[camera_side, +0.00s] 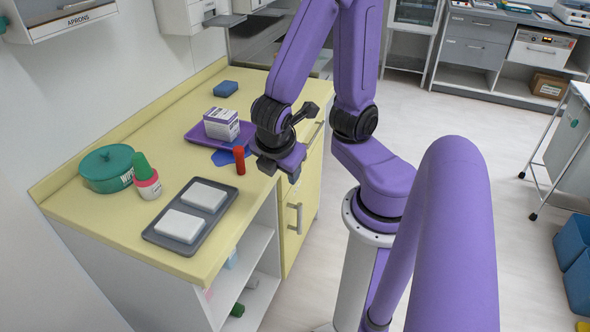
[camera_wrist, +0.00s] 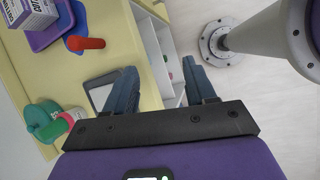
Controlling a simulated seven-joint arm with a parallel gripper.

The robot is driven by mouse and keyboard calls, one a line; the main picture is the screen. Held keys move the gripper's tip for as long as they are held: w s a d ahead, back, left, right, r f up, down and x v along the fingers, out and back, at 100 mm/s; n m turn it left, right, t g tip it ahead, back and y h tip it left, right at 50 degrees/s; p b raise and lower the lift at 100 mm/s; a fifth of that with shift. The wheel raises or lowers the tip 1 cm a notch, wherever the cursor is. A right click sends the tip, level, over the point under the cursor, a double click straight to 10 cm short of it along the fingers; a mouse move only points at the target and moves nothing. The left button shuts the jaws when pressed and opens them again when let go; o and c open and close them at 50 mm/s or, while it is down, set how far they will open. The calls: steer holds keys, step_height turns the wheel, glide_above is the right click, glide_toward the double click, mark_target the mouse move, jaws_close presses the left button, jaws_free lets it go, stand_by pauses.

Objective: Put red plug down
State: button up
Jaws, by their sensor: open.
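The red plug (camera_side: 239,160) stands upright on the yellow counter, at the near edge of a flat blue patch (camera_side: 222,158). I cannot tell whether its base rests on the patch or just beside it. In the wrist view the red plug (camera_wrist: 88,43) shows at upper left, with the blue patch (camera_wrist: 76,22) at its left end. My gripper (camera_wrist: 160,88) is open and empty, its two dark fingers spread. In the side view my gripper (camera_side: 284,164) is to the right of the plug, at the counter's front edge, apart from it.
A purple tray (camera_side: 199,138) with a white-and-purple box (camera_side: 221,124) lies behind the patch. A grey tray (camera_side: 152,235) with two white pads, a green-capped bottle (camera_side: 147,180) and a green pot (camera_side: 107,168) stand left. A blue block (camera_side: 225,88) lies farther back. Open shelves (camera_side: 250,268) are below.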

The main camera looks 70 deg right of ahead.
steer(key=s+a+r+m+g+y, duration=0.1)
steer(key=s+a+r+m+y, duration=0.2)
steer(key=s+a+r+y, duration=0.1)
steer(key=shift+s+a+y, duration=0.35)
steer(key=shift+s+y, duration=0.3)
steer(key=shift+y, duration=0.25)
stand_by(0.5)
